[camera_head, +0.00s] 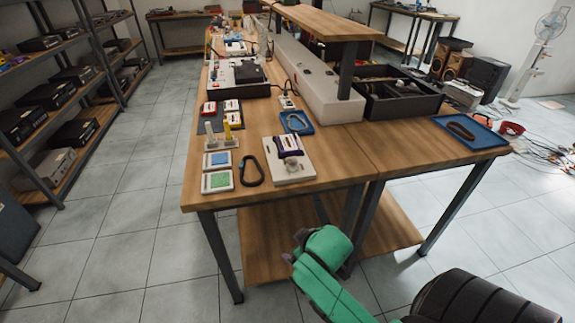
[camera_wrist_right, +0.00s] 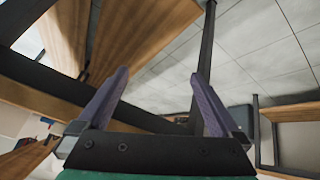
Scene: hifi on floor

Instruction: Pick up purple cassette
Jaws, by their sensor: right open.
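The purple cassette (camera_head: 287,145) lies on a white board (camera_head: 304,172) near the front edge of the wooden workbench in the head view. It has a pale label, and a small clear knob-like part sits in front of it. My right gripper (camera_wrist_right: 160,75) is open and empty in the right wrist view, its two purple-grey fingers spread apart. In the head view my green right arm reaches up in front of the bench, below the tabletop and away from the cassette; the fingers are hardly visible there. The cassette is not seen in the wrist view. My left gripper is not in view.
A black bin (camera_head: 400,100) stands behind right. Bench legs and a lower shelf (camera_head: 270,245) are close to my right arm.

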